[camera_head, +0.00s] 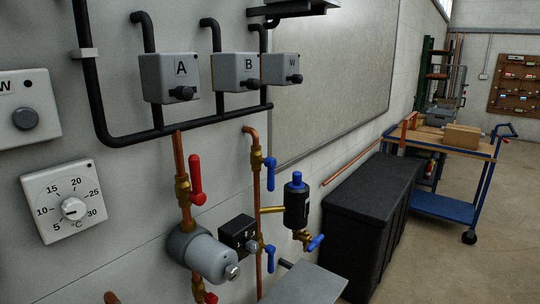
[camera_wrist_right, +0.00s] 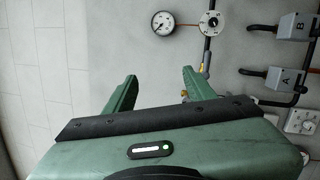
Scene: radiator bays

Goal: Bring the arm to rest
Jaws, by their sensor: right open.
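My right gripper (camera_wrist_right: 159,78) shows in the right wrist view as a green body with two green fingers spread apart. It is open, and only pale wall shows between the fingers. A small brass fitting (camera_wrist_right: 184,93) shows beside the right-hand finger; I cannot tell how far off it is. Neither gripper shows in the head view, and my left gripper is in no view.
A black chest (camera_head: 370,210) and blue trolley (camera_head: 445,205) stand right. A gauge (camera_wrist_right: 163,23) shows at the wrist.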

